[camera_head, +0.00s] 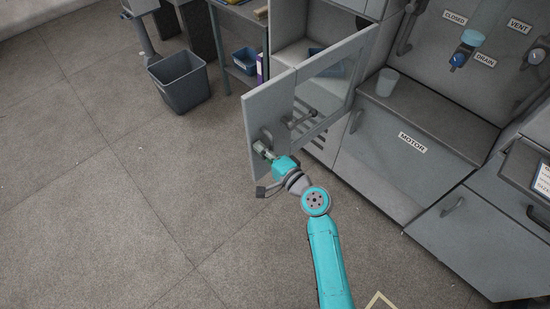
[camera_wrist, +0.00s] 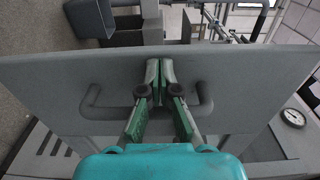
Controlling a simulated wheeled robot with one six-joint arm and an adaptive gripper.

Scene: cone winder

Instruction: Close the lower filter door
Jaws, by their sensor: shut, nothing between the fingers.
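A grey door panel (camera_head: 268,105) with a bar handle stands swung out from the cabinet in the head view. The wrist view shows its face (camera_wrist: 55,95) and handle (camera_wrist: 93,103) close up. I take it for the lower filter door, but no label on it is readable. A second panel with a window (camera_head: 330,75) and its own handle stands beside it, nearer the cabinet. My gripper (camera_head: 260,147) is at the solid panel's handle, and its green-padded fingers (camera_wrist: 160,70) cross the handle. The fingers are shut and empty; I cannot tell whether they touch the panel.
A grey bin (camera_head: 180,82) stands on the floor at upper left, beside a bench (camera_head: 240,25). The MOTOR panel (camera_head: 400,160) and a ledge with a pale cup (camera_head: 387,82) are to the right. A round gauge (camera_wrist: 293,117) shows in the wrist view.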

